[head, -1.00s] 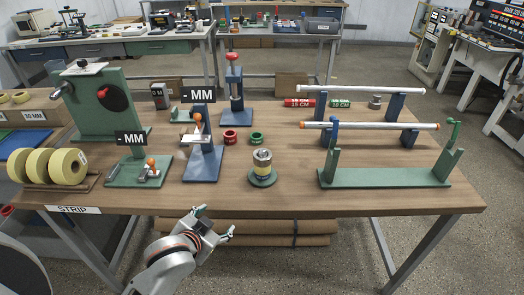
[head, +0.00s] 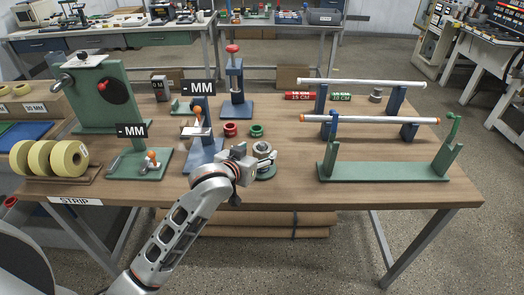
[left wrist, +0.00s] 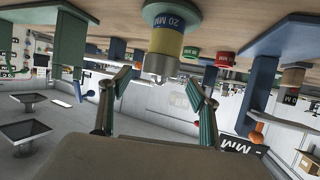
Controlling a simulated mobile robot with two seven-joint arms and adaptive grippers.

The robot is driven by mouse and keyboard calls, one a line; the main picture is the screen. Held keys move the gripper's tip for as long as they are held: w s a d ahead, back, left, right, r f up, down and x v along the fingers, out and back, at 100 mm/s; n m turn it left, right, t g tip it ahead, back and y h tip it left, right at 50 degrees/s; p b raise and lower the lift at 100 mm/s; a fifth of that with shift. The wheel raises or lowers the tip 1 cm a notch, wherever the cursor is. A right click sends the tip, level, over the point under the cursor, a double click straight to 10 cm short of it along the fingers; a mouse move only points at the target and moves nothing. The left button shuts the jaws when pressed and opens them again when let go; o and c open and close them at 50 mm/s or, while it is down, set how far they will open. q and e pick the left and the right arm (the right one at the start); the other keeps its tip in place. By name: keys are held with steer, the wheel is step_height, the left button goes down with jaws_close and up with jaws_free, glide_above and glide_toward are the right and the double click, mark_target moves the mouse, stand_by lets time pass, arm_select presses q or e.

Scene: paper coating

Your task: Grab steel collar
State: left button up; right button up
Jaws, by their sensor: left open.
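A steel-coloured collar (head: 262,149) sits at the top of a stack on a round green base (head: 266,174) near the table's middle. In the left wrist view, which is upside down, the bright metal collar (left wrist: 160,66) shows beyond a yellow band and a blue band marked 20 MM (left wrist: 168,22). My left gripper (head: 256,160) is beside the stack, partly hiding it. In the wrist view its fingers (left wrist: 159,88) are spread, with the collar a little ahead between them and no clear contact. My right gripper is out of view.
Red (head: 230,129) and green (head: 256,131) rings lie just behind. A blue stand (head: 203,152) is close on the left. A green rack (head: 385,168) with a long rod stands right. A small grey cylinder (head: 376,96) sits at the back right.

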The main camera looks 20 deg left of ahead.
mark_target(260, 148)
arm_select(q)
steer(key=x, duration=0.3)
steer(key=shift+w, duration=0.1)
steer(key=c, duration=1.3)
steer(key=shift+o, duration=0.2)
steer(key=shift+r, duration=0.15)
